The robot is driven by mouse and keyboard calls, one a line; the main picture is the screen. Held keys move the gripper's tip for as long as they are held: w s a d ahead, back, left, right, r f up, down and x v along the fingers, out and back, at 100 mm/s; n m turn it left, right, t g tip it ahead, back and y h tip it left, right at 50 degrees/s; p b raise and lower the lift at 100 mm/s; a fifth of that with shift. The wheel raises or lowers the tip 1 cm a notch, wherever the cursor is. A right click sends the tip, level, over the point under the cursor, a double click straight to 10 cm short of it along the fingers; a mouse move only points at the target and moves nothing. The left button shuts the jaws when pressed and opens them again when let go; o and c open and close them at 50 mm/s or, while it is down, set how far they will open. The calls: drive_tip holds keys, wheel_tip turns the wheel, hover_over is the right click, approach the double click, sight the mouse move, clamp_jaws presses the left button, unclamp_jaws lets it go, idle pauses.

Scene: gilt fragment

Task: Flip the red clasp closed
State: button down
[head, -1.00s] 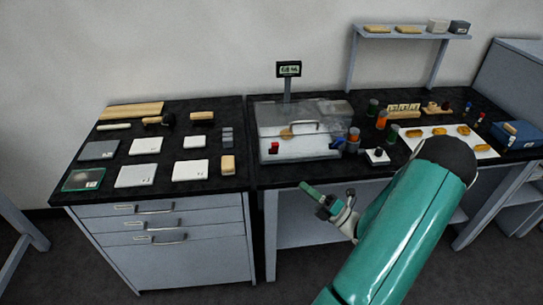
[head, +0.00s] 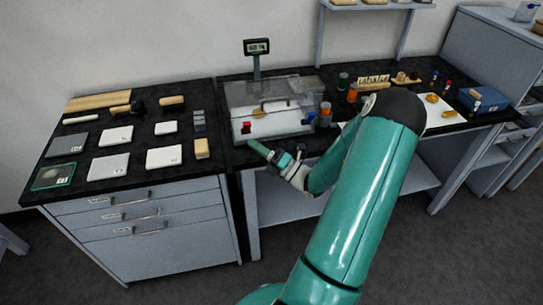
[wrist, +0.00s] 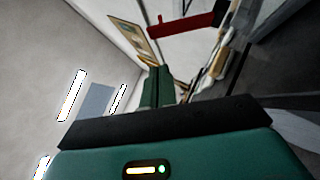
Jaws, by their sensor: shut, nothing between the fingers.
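A clear-lidded case (head: 285,124) with a front handle stands at the front of the right bench. Its red clasp (head: 246,127) is at the front left and a blue clasp (head: 309,118) is at the front right. The red clasp also shows in the wrist view (wrist: 182,24) as a red bar beyond the fingers. My gripper (head: 254,146) is shut and empty, just below and in front of the red clasp in the head view. Its green fingers also show in the wrist view (wrist: 158,85). I see a gap between fingertips and clasp there.
A display on a post (head: 257,48) stands behind the case. Orange and green jars (head: 352,93) stand to its right. Several white blocks and tiles (head: 109,138) lie on the left bench. The floor in front is clear.

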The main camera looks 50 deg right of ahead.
sight(250, 125)
drive_tip(key=shift+w+d+r, duration=0.95)
drive_tip(key=shift+w+r, duration=0.15)
drive_tip(key=shift+w, duration=0.15)
drive_tip(key=shift+w+d+r+m+g+h, duration=0.25)
drive_tip(key=shift+r+m+g+h, duration=0.2)
drive_tip(key=shift+m, duration=0.3)
drive_tip(key=shift+w+d+r+m+g+h, duration=0.1)
drive_tip(key=shift+w+r+m+g+h, duration=0.3)
drive_tip(key=shift+m, duration=0.35)
drive_tip(key=m+g, duration=0.1)
drive_tip(key=w+d+r+m+h, duration=0.1)
drive_tip(key=shift+m+g, duration=0.3)
drive_tip(key=shift+g, duration=0.05)
drive_tip(key=shift+s+a, duration=0.1)
